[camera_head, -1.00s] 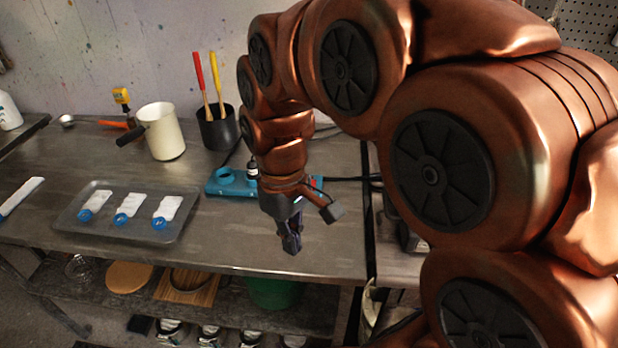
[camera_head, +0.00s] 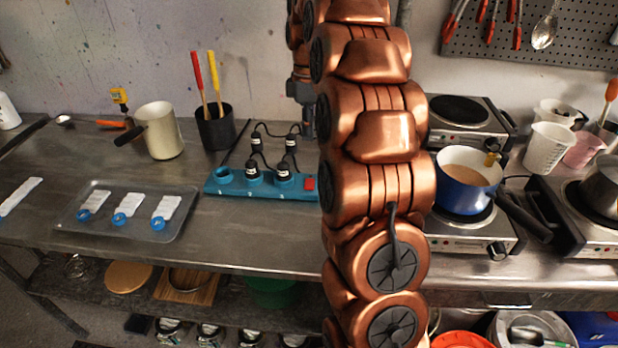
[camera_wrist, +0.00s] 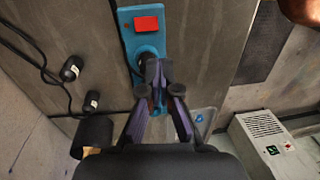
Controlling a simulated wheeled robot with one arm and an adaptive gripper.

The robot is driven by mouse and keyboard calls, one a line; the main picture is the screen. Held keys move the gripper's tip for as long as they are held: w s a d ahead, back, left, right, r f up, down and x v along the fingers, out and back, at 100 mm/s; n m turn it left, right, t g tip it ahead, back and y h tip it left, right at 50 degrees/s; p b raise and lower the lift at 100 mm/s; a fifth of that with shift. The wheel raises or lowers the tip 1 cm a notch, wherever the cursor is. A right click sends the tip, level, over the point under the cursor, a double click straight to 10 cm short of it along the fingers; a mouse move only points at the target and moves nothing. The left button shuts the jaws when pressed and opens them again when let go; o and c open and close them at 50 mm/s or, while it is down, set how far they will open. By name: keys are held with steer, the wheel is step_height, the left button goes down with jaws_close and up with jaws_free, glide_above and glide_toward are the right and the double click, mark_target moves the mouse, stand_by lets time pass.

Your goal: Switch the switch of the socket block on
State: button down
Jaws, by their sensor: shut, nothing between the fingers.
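The blue socket block (camera_head: 240,187) lies on the metal table, with black plugs seated in it and an empty round socket at its left end. Its red switch (camera_head: 309,183) is at the right end, beside my arm; I cannot tell which way it is set. In the wrist view the red switch (camera_wrist: 146,23) shows on the end of the block (camera_wrist: 152,42), beyond my fingertips. My gripper (camera_wrist: 157,75) is shut and empty, and covers part of the block in that view. In the head view my arm hides most of the gripper; I cannot tell its height.
Two more black plugs (camera_head: 291,143) with cords stand behind the block. A black pot (camera_head: 215,130) with red and yellow handles is behind left. A tray (camera_head: 182,222) with white packets is left. A hotplate with a blue pan (camera_head: 468,196) is right. The front table strip is clear.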

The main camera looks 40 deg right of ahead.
mark_target(309, 186)
steer(key=shift+w+d, duration=0.2)
steer(key=shift+d, duration=0.25)
steer(key=shift+f, duration=0.15)
steer(key=f+p, duration=0.1)
steer(key=f, duration=0.3)
steer(key=s+f+p, duration=0.1)
steer(key=f, duration=0.3)
steer(key=a+f+p, duration=0.1)
steer(key=f+p, duration=0.1)
steer(key=f, duration=0.2)
steer(key=shift+s+f, duration=0.2)
steer(key=shift+f, duration=0.6)
steer(key=shift+a, duration=0.1)
steer(key=shift+f, duration=0.15)
